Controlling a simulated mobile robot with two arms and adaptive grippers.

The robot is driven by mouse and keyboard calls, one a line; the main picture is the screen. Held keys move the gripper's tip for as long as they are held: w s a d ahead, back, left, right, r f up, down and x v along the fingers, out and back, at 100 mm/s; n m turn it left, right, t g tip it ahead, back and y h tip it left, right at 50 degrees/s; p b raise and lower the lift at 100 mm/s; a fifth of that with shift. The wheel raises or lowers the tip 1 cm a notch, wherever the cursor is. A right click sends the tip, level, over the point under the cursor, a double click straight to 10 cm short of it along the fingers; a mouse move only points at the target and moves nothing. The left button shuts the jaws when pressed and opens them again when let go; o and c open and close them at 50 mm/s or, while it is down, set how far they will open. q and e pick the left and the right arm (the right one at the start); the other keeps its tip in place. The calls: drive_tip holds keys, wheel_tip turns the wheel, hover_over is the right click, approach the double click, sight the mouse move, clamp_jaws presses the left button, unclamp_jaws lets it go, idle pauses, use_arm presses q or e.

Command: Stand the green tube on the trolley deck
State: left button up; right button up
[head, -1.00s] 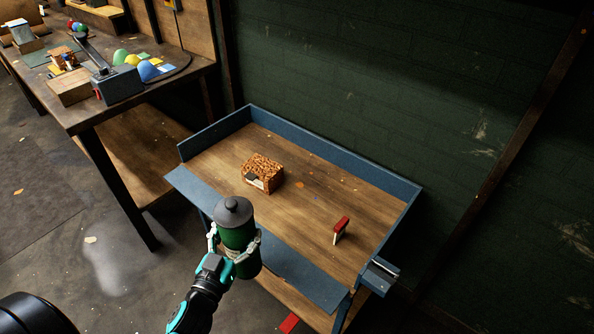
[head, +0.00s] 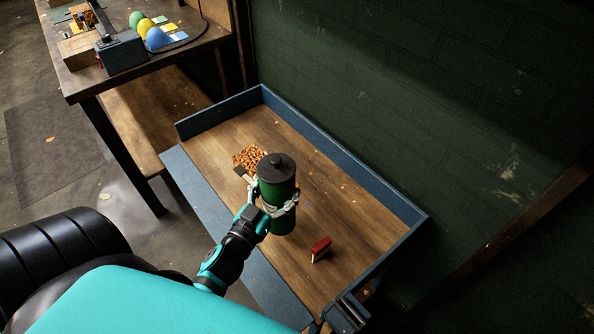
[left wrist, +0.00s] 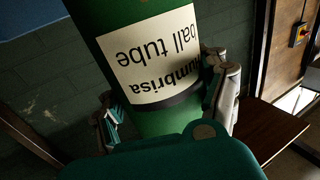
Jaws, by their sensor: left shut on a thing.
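The green tube (head: 279,219) with a dark grey lid is in my left gripper (head: 272,200), whose fingers close around its middle. The tube is nearly upright over the wooden trolley deck (head: 345,218), in front of a speckled brown box. I cannot tell whether its base touches the deck. In the left wrist view the tube (left wrist: 105,14) fills the middle, with a cream label reading "ball tube" upside down, and a finger of my left gripper (left wrist: 165,105) on each side. My right gripper is not in view.
The speckled box (head: 252,157) is partly hidden behind the tube. A small red-topped block (head: 321,249) stands to the tube's right. A blue rim (head: 340,160) edges the deck's back. A workbench (head: 185,41) with coloured domes stands at the upper left. The deck's right part is mostly clear.

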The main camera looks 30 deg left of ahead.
use_arm(q)
drive_tip(key=w+f, duration=0.2)
drive_tip(key=w, duration=0.6)
drive_tip(key=w+d+f, duration=0.1)
drive_tip(key=w+f, duration=0.1)
drive_tip(key=w, duration=0.6)
drive_tip(key=shift+d+f, duration=0.2)
drive_tip(key=shift+f, duration=0.2)
drive_tip(key=shift+f+b, duration=0.15)
drive_tip(key=shift+b, duration=0.25)
drive_tip(key=o, duration=1.8)
drive_tip(key=shift+s, duration=0.1)
drive_tip(key=shift+c, duration=0.2)
